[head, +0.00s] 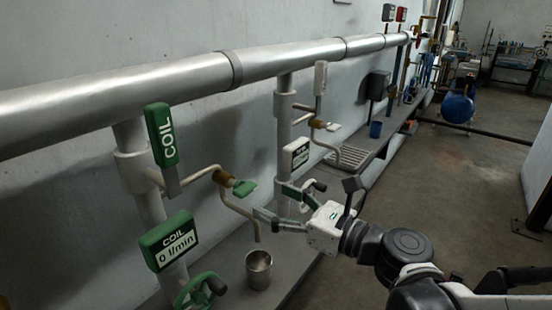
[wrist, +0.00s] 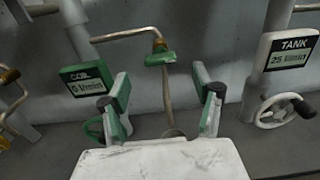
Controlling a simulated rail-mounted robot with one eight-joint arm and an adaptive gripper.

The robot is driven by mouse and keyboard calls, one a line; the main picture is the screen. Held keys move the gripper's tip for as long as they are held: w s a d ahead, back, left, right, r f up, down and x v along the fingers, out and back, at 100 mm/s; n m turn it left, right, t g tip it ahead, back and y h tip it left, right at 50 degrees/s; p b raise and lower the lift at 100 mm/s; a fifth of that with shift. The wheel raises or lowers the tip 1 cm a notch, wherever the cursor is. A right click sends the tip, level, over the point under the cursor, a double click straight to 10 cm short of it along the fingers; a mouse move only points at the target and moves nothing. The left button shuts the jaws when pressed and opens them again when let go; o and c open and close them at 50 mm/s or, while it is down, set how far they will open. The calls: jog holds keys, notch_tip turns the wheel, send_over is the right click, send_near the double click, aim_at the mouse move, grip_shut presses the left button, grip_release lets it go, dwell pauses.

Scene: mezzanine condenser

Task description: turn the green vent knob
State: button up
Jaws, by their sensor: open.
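The small green knob (head: 244,187) sits on a brass fitting on the thin pipe of the COIL branch. It also shows in the wrist view (wrist: 160,58), at upper centre beyond the fingertips. My gripper (head: 272,202) is open and empty, to the right of the knob and apart from it. In the wrist view my two green-and-grey fingers (wrist: 162,88) stand wide on either side of the thin outlet pipe below the knob. A green COIL meter (head: 175,241) reads 0 l/min. A green handwheel (head: 198,290) with a dark handle is below it.
A metal cup (head: 258,269) stands on the ledge below the outlet pipe. A white TANK meter (wrist: 288,50) and white handwheel (wrist: 280,112) are to the right in the wrist view. A thick silver pipe (head: 180,75) runs above along the wall. The aisle floor (head: 440,185) is open.

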aim_at(250, 190)
jog(key=x, duration=0.8)
jog(key=shift+a, duration=0.15)
jog(key=c, duration=1.2)
jog(key=shift+o, duration=0.2)
